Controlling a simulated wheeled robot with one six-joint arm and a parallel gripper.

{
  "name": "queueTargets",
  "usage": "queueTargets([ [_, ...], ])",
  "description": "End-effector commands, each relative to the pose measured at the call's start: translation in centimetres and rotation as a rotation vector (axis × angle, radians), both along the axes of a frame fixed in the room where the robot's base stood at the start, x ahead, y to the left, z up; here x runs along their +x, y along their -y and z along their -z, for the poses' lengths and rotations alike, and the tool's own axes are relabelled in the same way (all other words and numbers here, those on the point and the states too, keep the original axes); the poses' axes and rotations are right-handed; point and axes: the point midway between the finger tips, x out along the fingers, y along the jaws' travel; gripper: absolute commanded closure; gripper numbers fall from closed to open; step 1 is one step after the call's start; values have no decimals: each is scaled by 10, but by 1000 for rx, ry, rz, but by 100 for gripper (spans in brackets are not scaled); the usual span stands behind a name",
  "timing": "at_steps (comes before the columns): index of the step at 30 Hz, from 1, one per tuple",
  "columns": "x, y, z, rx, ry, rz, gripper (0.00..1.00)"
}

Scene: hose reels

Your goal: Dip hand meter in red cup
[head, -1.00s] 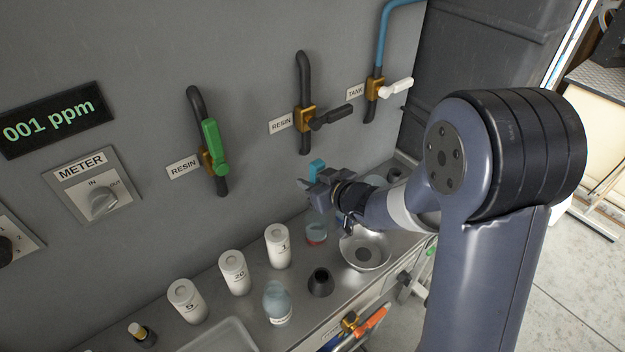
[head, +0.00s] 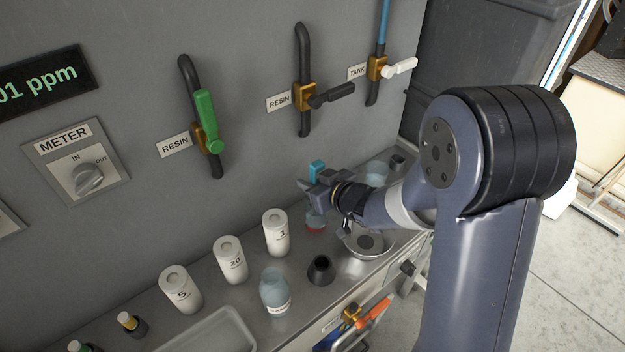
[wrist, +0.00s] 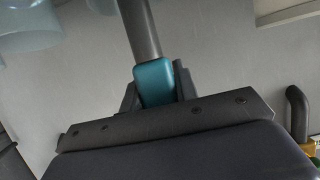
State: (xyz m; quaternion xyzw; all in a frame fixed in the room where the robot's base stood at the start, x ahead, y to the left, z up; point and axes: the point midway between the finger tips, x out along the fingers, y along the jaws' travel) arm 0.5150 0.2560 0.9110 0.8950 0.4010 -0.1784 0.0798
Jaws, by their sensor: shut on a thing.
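My gripper (head: 317,190) is shut on the hand meter (head: 317,169), whose teal body sticks up above the jaws in the head view. In the wrist view the teal meter (wrist: 154,83) sits between the fingers, with a grey shaft running up from it. Whether the meter's lower end is inside the cup cannot be told.
A metal bowl or sink (head: 366,243) lies right of the red cup. A black conical holder (head: 320,270) and a clear bottle (head: 275,292) stand in front. Several white canisters (head: 275,233) line the wall. Another clear cup (head: 376,174) stands at the counter's far end.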

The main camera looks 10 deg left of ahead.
Motion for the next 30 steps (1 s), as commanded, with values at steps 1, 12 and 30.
queueTargets([
  [1, 0, 0, 6, 0, 0, 0, 95],
  [12, 0, 0, 28, 0, 0, 0, 95],
  [30, 0, 0, 52, 1, 1, 0, 95],
])
